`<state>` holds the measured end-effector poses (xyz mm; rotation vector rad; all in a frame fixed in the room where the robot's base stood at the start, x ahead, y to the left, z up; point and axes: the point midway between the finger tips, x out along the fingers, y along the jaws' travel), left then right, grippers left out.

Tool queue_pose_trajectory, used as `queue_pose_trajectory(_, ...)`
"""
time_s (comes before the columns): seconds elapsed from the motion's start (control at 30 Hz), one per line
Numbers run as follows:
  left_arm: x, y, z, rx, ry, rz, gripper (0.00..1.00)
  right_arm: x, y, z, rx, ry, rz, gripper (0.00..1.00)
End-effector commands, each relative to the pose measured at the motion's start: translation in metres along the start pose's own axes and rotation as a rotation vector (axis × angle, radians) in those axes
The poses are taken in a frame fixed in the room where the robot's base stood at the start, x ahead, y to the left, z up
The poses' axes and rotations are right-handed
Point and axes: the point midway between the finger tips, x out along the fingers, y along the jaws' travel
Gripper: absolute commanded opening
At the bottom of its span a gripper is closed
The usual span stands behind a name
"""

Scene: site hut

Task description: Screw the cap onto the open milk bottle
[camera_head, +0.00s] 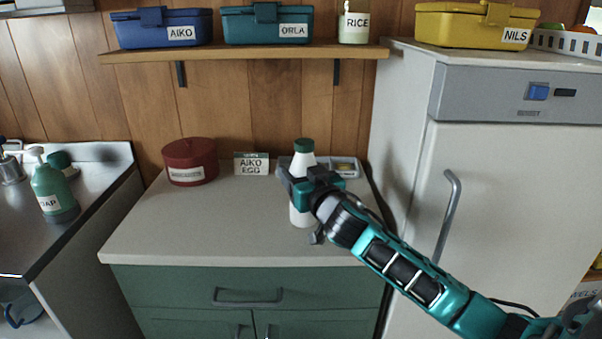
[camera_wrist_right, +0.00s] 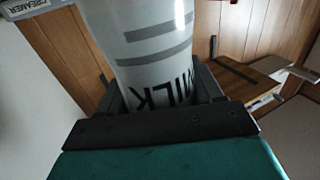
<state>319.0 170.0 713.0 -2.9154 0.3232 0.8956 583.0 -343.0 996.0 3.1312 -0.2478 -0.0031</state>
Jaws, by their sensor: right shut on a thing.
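A white milk bottle (camera_head: 302,212) is upright over the grey counter, with a green cap (camera_head: 303,145) on its top. I cannot tell whether the cap is screwed tight or only resting there. My right gripper (camera_head: 305,185) is shut on the bottle's body and hides its middle. In the right wrist view the bottle (camera_wrist_right: 150,45) fills the space between the fingers, with grey stripes and the letters of MILK showing. I cannot tell whether the bottle's base touches the counter. My left gripper is not in view.
On the counter (camera_head: 220,235) stand a dark red tin (camera_head: 190,163) and an "AIKO EGG" sign (camera_head: 251,164). A grey tray (camera_head: 346,167) lies behind the bottle. A fridge (camera_head: 510,190) stands right, a sink with a soap bottle (camera_head: 54,190) left. The counter's front left is clear.

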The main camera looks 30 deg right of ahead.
Motion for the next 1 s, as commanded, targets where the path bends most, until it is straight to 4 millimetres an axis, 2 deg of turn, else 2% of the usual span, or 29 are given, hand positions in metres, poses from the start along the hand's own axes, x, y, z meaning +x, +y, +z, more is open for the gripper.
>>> queue_pose_trajectory(0.07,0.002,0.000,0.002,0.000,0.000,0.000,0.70,0.000,0.000,0.003,0.002,0.002,0.000,0.00)
queue_pose_trajectory(0.1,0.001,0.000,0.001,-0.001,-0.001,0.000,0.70,0.000,0.000,0.003,0.001,0.000,0.000,0.68)
queue_pose_trajectory(0.3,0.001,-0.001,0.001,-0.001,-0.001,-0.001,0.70,0.000,0.000,0.003,0.001,-0.001,0.000,0.87)
queue_pose_trajectory(0.37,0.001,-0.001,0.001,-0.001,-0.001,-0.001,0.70,0.000,0.000,0.003,0.000,-0.001,0.000,0.91)
queue_pose_trajectory(0.67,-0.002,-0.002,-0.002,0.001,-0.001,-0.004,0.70,0.000,0.000,-0.004,-0.001,0.001,0.000,0.91)
queue_pose_trajectory(0.87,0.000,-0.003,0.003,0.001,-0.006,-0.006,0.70,-0.026,-0.001,0.001,0.002,-0.003,-0.002,0.91)
queue_pose_trajectory(1.0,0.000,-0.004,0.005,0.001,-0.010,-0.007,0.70,-0.053,-0.001,0.001,0.001,-0.003,-0.002,0.91)
